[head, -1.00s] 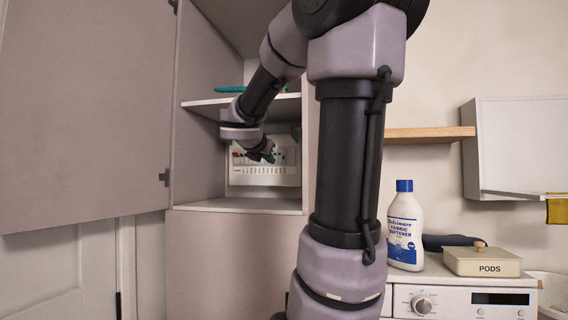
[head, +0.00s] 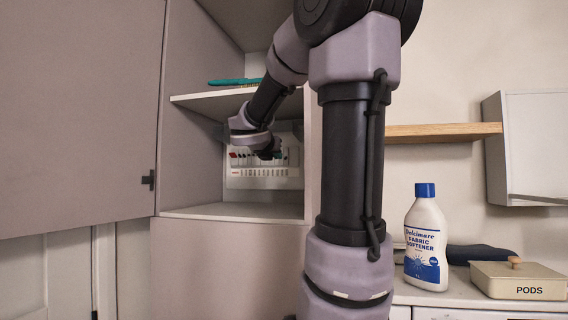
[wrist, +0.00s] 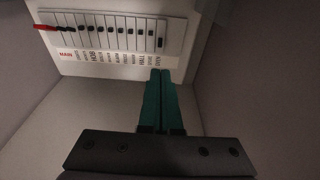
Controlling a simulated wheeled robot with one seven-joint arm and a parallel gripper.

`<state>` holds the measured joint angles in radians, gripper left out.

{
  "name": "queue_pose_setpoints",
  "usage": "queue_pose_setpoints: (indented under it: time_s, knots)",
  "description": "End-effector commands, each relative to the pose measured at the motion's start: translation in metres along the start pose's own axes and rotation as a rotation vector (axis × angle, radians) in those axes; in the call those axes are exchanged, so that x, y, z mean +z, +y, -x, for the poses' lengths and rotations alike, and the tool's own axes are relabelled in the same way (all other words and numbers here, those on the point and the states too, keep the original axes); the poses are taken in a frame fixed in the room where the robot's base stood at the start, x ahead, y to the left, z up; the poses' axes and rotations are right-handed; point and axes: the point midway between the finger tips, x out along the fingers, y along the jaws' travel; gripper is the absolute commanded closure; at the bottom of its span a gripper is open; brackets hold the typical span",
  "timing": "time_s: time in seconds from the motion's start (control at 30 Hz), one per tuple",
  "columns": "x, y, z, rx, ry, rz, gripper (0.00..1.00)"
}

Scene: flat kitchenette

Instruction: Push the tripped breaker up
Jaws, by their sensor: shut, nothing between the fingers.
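The white breaker panel (head: 262,183) is on the back wall of the open cabinet's middle compartment. It also shows at the top of the wrist view (wrist: 115,69), with a red main switch (wrist: 42,28) at the left and a row of black toggles. The rightmost toggle (wrist: 161,42) sits lower than its neighbours and looks like the tripped breaker. My gripper (wrist: 160,73) has its green fingers together and empty. In the wrist view the tips appear just below that rightmost breaker, over the label strip's end; contact cannot be told. In the head view my gripper (head: 278,154) partly hides the panel.
A shelf (head: 215,103) with a teal item (head: 235,82) is above my wrist. Cabinet side walls are close on both sides. The open cabinet door (head: 75,110) is at left. A softener bottle (head: 425,245) and a pods box (head: 518,280) stand at right.

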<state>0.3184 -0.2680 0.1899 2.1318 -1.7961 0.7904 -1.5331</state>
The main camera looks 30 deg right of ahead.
Motion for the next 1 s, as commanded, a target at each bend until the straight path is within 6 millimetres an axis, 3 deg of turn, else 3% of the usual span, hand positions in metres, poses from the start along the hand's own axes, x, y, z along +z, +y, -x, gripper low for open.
queue_pose_setpoints:
  time_s: [0.17,0.6,1.0]
  knots:
    - [-0.001,0.0,-0.017,-0.002,0.002,0.001,1.0]
    - [-0.001,0.0,-0.09,-0.002,0.002,0.0,1.0]
    - [0.0,0.0,-0.1,0.0,0.0,0.0,1.0]
